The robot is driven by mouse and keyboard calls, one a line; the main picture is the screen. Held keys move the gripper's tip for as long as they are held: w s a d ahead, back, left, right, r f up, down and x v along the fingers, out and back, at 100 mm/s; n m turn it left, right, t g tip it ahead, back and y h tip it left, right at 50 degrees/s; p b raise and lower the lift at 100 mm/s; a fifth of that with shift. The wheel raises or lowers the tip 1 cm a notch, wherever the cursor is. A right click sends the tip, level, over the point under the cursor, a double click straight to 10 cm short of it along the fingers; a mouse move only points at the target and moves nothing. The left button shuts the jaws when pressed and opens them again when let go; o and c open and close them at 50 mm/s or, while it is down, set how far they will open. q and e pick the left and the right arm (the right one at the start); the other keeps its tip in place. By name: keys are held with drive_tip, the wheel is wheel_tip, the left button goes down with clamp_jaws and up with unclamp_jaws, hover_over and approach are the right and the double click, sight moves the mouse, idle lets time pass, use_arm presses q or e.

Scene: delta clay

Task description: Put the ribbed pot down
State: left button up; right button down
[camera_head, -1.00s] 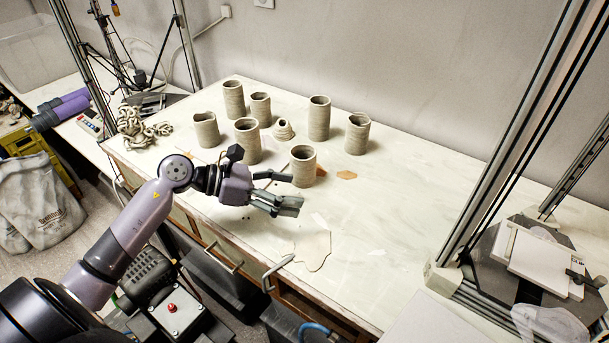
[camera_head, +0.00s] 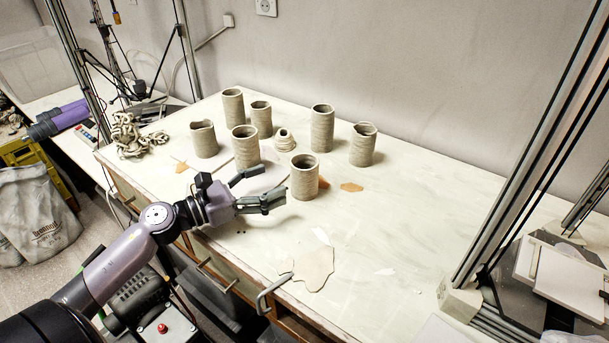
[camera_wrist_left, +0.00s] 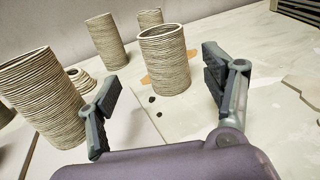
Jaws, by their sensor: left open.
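Several grey ribbed clay pots stand upright on the pale table; which one the task means is not clear. The nearest pot (camera_head: 305,180) stands just beyond my left gripper (camera_head: 272,184). My left gripper is open and empty, its fingers apart and pointing toward that pot. In the left wrist view, this pot (camera_wrist_left: 165,62) stands ahead of the gap between the open fingers, apart from them. Another ribbed pot (camera_wrist_left: 40,98) stands to the left of the left finger there, and further pots stand behind. My right gripper is not in view.
A small coiled clay piece (camera_head: 284,141) sits among the pots. A heap of clay coils (camera_head: 130,138) lies at the left end. A flat clay slab (camera_head: 313,268) lies near the front edge. The table's right half is mostly clear up to the metal frame post (camera_head: 520,150).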

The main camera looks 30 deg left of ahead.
sight(292, 172)
use_arm(q)
drive_tip(key=p+x, duration=0.1)
drive_tip(key=x, duration=0.3)
drive_tip(key=shift+r, duration=0.1)
drive_tip(key=p+x, duration=0.1)
drive_tip(key=x, duration=0.1)
drive_tip(key=p+x, duration=0.1)
drive_tip(key=x, duration=0.1)
drive_tip(key=shift+w+d+r, duration=0.15)
drive_tip(key=shift+d+r, duration=0.1)
drive_tip(key=shift+d, duration=0.1)
drive_tip(key=shift+w+d+f, duration=0.15)
drive_tip(key=shift+w+d, duration=0.1)
drive_tip(key=shift+w, duration=0.15)
drive_tip(key=shift+c, duration=0.3)
drive_tip(key=c, duration=1.4)
wheel_tip(292, 172, up, 20)
drive_tip(key=p, duration=0.6)
